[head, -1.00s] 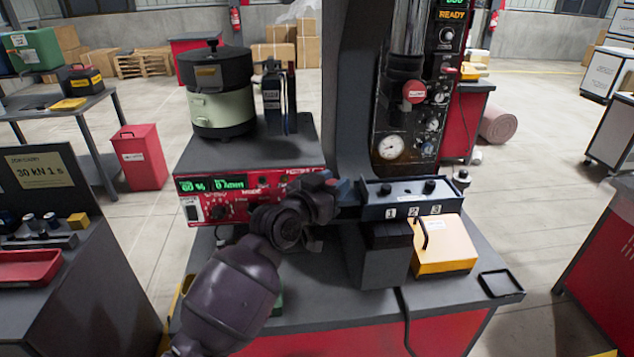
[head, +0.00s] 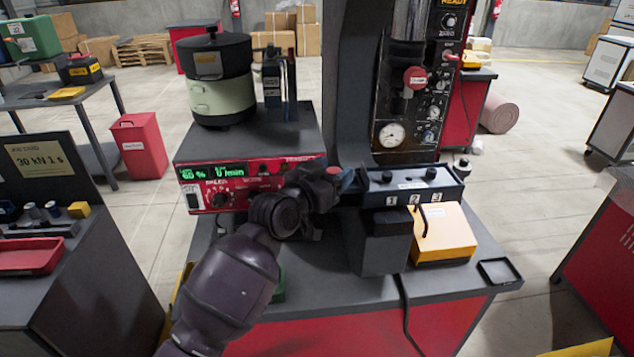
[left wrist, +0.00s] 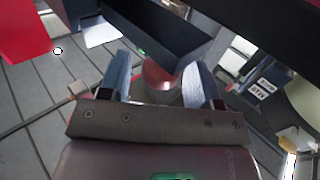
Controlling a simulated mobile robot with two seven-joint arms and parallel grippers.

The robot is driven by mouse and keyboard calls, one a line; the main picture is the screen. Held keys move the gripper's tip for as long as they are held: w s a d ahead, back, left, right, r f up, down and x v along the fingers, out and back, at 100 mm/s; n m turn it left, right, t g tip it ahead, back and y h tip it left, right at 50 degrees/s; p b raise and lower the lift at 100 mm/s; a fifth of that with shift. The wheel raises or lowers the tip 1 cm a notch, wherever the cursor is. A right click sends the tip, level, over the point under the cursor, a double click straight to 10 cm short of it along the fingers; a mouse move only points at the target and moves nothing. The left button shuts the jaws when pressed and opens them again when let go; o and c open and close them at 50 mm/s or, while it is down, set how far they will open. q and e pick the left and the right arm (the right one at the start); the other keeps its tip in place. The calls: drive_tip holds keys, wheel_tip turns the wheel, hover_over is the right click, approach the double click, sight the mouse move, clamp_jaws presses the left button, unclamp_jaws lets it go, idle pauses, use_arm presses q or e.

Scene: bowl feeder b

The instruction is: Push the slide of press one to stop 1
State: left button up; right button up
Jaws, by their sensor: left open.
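Press one is the dark upright machine (head: 352,85) with a gauge panel. At its front is a blue-grey slide block (head: 412,188) with dark knobs on top and white labels 1, 2 and 3 on its front. My left gripper (head: 347,180) is at the left end of this block, with its fingertips partly hidden. In the left wrist view the gripper (left wrist: 160,80) is open, with blue fingers spread. A rounded reddish-grey piece (left wrist: 161,72) shows between the fingers; I cannot tell whether they touch it. My right gripper is not in view.
A red control box (head: 245,187) with a green display stands left of the gripper, below a bowl feeder (head: 220,85). A yellow box (head: 445,238) with a handle stands below the labels. A small black tray (head: 497,271) lies at the bench's right corner.

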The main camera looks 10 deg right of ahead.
use_arm(q)
drive_tip(key=shift+s+a+n+t+y, duration=1.05)
drive_tip(key=shift+s+a, duration=1.7)
drive_tip(key=shift+a, duration=2.9)
drive_tip(key=s+a+f+n+t+y, duration=0.1)
drive_tip(key=s+a+f+n+y, duration=0.15)
drive_tip(key=a+f, duration=0.4)
drive_tip(key=s+a+f+n+t+y, duration=0.1)
drive_tip(key=s+a+f+y, duration=0.1)
drive_tip(key=a+f+y, duration=0.35)
drive_tip(key=s+a+f+n+g+y, duration=0.1)
drive_tip(key=s+a+f+g, duration=0.1)
drive_tip(key=s+a+f, duration=0.6)
drive_tip(key=s+a+f+n+g+y, duration=0.1)
drive_tip(key=s+a+f+g+y, duration=0.1)
drive_tip(key=s+a+f, duration=0.6)
drive_tip(key=shift+s+f+n, duration=0.4)
drive_tip(key=shift+s+f, duration=0.95)
drive_tip(key=shift+s, duration=1.15)
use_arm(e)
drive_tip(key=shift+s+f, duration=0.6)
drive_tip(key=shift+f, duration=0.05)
use_arm(q)
drive_tip(key=shift+g, duration=0.25)
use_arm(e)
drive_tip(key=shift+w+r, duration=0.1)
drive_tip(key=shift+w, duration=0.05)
